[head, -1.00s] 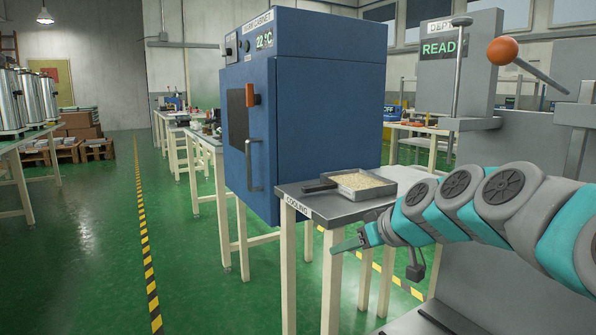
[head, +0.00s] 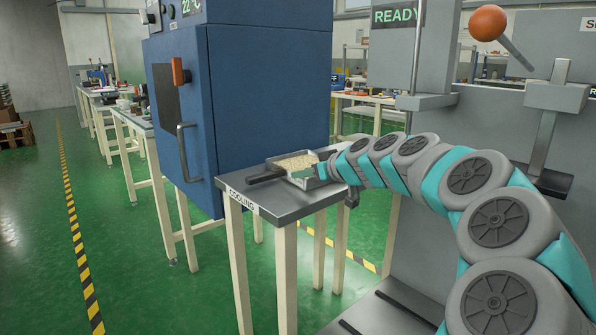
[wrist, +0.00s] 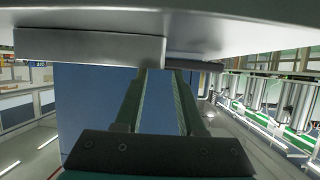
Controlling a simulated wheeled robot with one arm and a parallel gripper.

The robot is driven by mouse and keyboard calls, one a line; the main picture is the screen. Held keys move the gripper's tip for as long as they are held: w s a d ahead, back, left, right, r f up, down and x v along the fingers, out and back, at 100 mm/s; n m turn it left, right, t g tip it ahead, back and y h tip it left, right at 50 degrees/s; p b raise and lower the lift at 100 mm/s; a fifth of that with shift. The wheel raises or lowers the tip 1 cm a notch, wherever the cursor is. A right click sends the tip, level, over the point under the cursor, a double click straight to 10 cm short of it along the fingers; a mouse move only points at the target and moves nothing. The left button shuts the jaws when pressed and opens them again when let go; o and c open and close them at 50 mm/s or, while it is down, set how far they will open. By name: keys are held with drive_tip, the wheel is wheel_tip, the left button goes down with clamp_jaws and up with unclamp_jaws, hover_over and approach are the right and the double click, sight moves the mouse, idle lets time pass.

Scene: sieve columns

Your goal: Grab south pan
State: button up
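A shallow square metal pan (head: 281,161) with pale grainy contents and a dark handle (head: 266,178) sits on the table marked COOLING (head: 285,205). The handle points left in the head view. My gripper (head: 303,174) is at the pan's near right side, low, its green fingers overlapping the pan in the picture. In the wrist view, which looks upside down, the fingers (wrist: 157,95) are apart with a gap between them. A grey metal wall, apparently the pan (wrist: 90,46), lies across the top near the left fingertip. I cannot tell whether they touch.
The blue warm cabinet (head: 265,80) stands right behind the table. A grey machine with a READY display (head: 397,16) and a lever with an orange knob (head: 487,23) stand at the right. Open green floor (head: 130,270) lies to the left.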

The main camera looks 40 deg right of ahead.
drive_tip(key=shift+p+x, duration=0.55)
drive_tip(key=shift+x, duration=2.15)
drive_tip(key=shift+s+f, duration=0.1)
drive_tip(key=shift+c, duration=0.4)
clamp_jaws()
